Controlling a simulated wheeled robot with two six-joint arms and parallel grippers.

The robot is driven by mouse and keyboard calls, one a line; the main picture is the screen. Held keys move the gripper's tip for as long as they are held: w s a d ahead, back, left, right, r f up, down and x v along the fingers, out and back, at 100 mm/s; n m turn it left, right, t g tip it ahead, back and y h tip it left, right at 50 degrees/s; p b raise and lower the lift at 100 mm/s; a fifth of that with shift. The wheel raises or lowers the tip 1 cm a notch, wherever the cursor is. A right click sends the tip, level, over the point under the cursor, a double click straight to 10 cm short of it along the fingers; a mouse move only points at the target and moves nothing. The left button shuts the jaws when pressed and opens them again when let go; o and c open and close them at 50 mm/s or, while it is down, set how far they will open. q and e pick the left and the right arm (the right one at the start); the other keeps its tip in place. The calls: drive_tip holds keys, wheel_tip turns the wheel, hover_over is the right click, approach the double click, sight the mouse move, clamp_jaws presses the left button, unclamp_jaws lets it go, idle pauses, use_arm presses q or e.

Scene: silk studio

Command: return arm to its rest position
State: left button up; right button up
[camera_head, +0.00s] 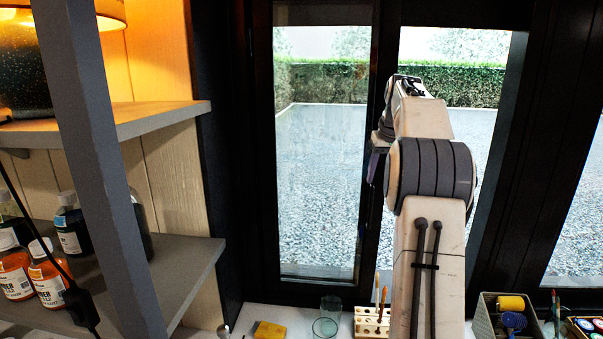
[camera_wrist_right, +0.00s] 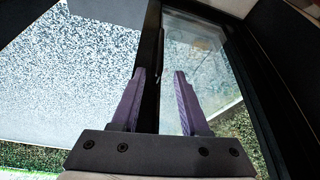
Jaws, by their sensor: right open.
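My right arm (camera_head: 432,190) rises from the lower right of the head view, in front of the window. My right gripper (camera_head: 378,160) is at its far end, mostly hidden behind the arm links and seen against the dark window frame. In the right wrist view the right gripper (camera_wrist_right: 160,85) shows two purple-grey fingers standing apart with nothing between them. Behind the fingers are the dark window post and the glass. My left gripper is in neither view.
Shelves (camera_head: 190,250) with bottles (camera_head: 50,270) and a lamp (camera_head: 25,60) stand at left. Below the window are a yellow block (camera_head: 270,330), a glass (camera_head: 327,318), a wooden rack (camera_head: 366,322) and a box with spools (camera_head: 488,322). The window (camera_head: 320,180) stands close to the right gripper.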

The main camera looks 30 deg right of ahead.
drive_tip(key=shift+a, duration=0.1)
drive_tip(key=w+a+f+n+y+b, duration=0.1)
drive_tip(key=w+a+f+n, duration=0.1)
drive_tip(key=a, duration=0.8)
drive_tip(key=w+a+f+n+y+b, duration=0.1)
drive_tip(key=w+a+f, duration=0.15)
drive_tip(key=a, duration=0.75)
drive_tip(key=s+a+f+n+g+y+b, duration=0.1)
drive_tip(key=s+a+f, duration=0.2)
drive_tip(key=a, duration=0.5)
drive_tip(key=s+a+f+n+g, duration=0.1)
drive_tip(key=s+a+f+n, duration=0.15)
drive_tip(key=a, duration=0.45)
drive_tip(key=s+a+f+n+b, duration=0.1)
drive_tip(key=s+a+f, duration=0.2)
drive_tip(key=s+a, duration=0.3)
drive_tip(key=s+a+f+n, duration=0.1)
drive_tip(key=s+a+f, duration=0.2)
drive_tip(key=s+a, duration=0.2)
drive_tip(key=s+a+f+n+g+b, duration=0.1)
drive_tip(key=s+f, duration=0.3)
drive_tip(key=s, duration=0.4)
drive_tip(key=s+a+f+n+g, duration=0.1)
drive_tip(key=s+a+f+n, duration=0.1)
drive_tip(key=s+f, duration=0.3)
drive_tip(key=s, duration=0.4)
drive_tip(key=shift+s+a+n+b, duration=0.15)
drive_tip(key=shift+n+b, duration=0.2)
